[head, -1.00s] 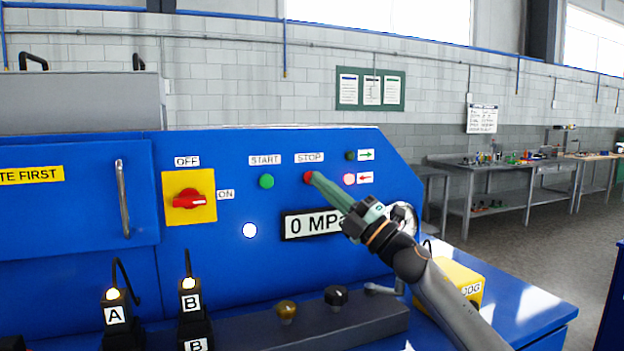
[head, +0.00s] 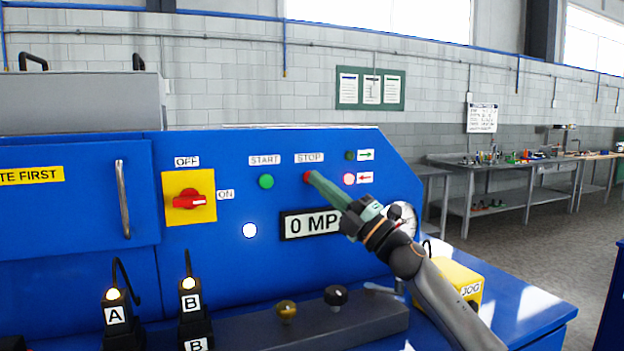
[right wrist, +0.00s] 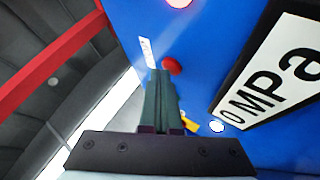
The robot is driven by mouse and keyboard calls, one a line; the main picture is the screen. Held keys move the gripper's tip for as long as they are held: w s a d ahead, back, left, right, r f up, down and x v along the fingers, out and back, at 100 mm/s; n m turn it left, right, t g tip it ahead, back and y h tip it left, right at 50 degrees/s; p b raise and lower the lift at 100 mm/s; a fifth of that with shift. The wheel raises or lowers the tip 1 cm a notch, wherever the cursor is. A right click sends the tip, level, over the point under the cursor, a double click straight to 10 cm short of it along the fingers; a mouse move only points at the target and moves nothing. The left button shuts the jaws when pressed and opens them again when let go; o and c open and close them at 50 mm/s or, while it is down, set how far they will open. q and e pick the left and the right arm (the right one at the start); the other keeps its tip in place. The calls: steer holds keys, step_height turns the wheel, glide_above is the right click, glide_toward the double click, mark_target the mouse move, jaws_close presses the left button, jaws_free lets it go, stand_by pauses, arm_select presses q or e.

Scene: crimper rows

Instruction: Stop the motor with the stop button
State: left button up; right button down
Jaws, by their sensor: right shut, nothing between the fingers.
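The red stop button (head: 308,177) sits on the blue panel (head: 240,280) under the STOP label (head: 309,158). My right gripper (head: 314,179) is shut and empty, with its green fingertips at the button. In the head view the tips overlap the button's right edge. In the right wrist view the red button (right wrist: 172,66) shows just past the tips of the gripper (right wrist: 162,74); I cannot tell whether they touch it. The green start button (head: 266,181) is to the left. My left gripper is not in view.
A red rotary switch (head: 189,199) on a yellow plate is at the left. The lamp by the red arrow (head: 349,179) is lit, close right of my fingers. The 0 MPa display (head: 308,225) and a gauge (head: 403,217) lie below. A yellow JOG box (head: 458,285) stands at the right.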

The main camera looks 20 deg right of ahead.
steer(key=shift+s, duration=0.9)
steer(key=shift+s+a, duration=0.2)
steer(key=shift+s, duration=2.3)
